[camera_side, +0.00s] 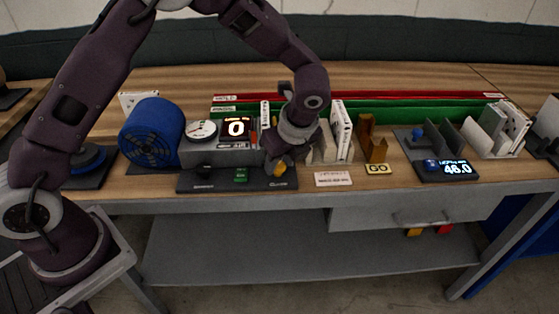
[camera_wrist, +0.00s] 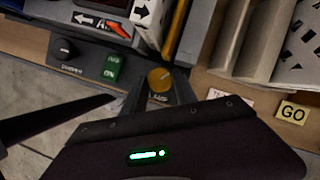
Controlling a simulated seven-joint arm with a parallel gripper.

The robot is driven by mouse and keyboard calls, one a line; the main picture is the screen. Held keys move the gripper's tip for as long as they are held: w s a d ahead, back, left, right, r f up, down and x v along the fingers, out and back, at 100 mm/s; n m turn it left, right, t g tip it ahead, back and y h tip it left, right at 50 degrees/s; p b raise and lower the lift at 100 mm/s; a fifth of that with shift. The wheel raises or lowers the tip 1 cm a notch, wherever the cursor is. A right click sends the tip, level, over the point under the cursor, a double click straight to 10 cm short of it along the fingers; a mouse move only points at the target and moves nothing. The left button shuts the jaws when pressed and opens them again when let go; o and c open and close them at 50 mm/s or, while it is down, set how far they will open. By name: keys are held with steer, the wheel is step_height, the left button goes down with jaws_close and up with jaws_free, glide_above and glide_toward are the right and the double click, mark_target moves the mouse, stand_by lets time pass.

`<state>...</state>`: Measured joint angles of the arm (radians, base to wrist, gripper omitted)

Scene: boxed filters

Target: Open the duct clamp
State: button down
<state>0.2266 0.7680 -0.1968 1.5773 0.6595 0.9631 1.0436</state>
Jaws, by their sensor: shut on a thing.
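A yellow knob (camera_wrist: 160,78) sits at the right end of the dark control panel (camera_side: 215,182), with a partly covered label ending in "LAMP" beside it. It also shows in the side view (camera_side: 280,169). A black knob (camera_wrist: 64,50) and a green button (camera_wrist: 115,68) are on the same panel to the left. The duct clamp itself cannot be made out clearly.
A blue fan housing (camera_side: 152,133) and a grey unit with a round gauge (camera_side: 201,131) and a display reading 0 (camera_side: 236,129) stand behind the panel. White filters (camera_side: 341,130) stand upright to the right. A yellow GO tag (camera_side: 377,169) lies on the bench.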

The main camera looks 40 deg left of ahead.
stand_by(0.5)
steer(key=c, duration=1)
jaws_free()
